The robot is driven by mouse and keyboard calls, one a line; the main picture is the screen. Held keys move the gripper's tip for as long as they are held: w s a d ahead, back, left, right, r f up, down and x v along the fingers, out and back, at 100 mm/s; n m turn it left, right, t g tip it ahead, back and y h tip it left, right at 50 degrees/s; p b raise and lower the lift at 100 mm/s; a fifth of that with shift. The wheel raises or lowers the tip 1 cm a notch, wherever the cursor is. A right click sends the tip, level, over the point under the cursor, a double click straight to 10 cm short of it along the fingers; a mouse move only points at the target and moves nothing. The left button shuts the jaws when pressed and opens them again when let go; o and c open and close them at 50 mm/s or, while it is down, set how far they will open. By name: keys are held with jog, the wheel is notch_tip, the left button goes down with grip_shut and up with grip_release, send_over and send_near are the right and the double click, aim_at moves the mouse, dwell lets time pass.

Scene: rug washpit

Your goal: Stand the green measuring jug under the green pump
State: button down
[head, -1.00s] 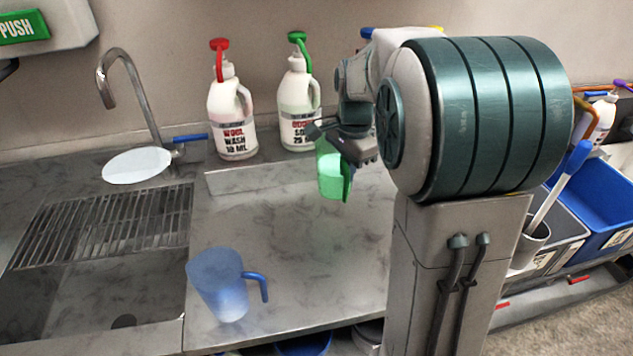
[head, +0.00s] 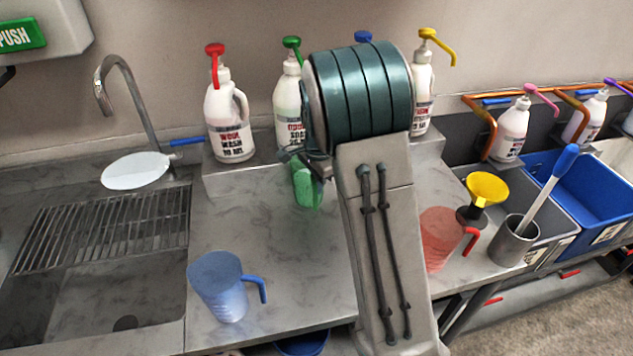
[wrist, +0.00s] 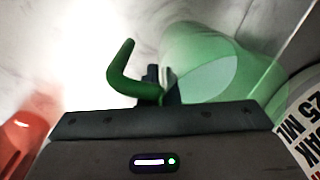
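The green measuring jug (head: 307,187) is in front of the low shelf, below and slightly right of the green pump (head: 292,42) in the head view. I cannot tell whether its base touches the counter. In the wrist view the jug (wrist: 205,62) is beside my gripper (wrist: 161,84), whose fingers are closed around its green handle (wrist: 124,78). In the head view my arm partly hides the gripper and the jug's top. The green pump's white bottle (head: 287,100) stands on the shelf; its label also shows in the wrist view (wrist: 303,120).
A red-pump bottle (head: 229,125) stands left on the shelf, a yellow-pump bottle (head: 421,100) right. A blue jug (head: 219,290) is at the counter's front left, a red jug (head: 438,240) right of my arm. A yellow funnel (head: 486,188) is further right. Counter between blue jug and shelf is clear.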

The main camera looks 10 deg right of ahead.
jog(key=shift+f, duration=0.15)
jog(key=c, duration=1.7)
grip_release()
notch_tip(320, 180, up, 12)
jog(key=f+b, duration=0.1)
jog(key=s+n+t, duration=0.1)
jog(key=s+n, duration=0.3)
jog(key=s, duration=0.5)
jog(key=s+n, duration=0.5)
jog(key=s, duration=0.4)
jog(key=s+n+t, duration=0.1)
jog(key=s+n, duration=0.4)
jog(key=s, duration=0.4)
jog(key=shift+s+a+r+t, duration=0.25)
jog(key=shift+s+a+t, duration=0.05)
jog(key=shift+a, duration=0.1)
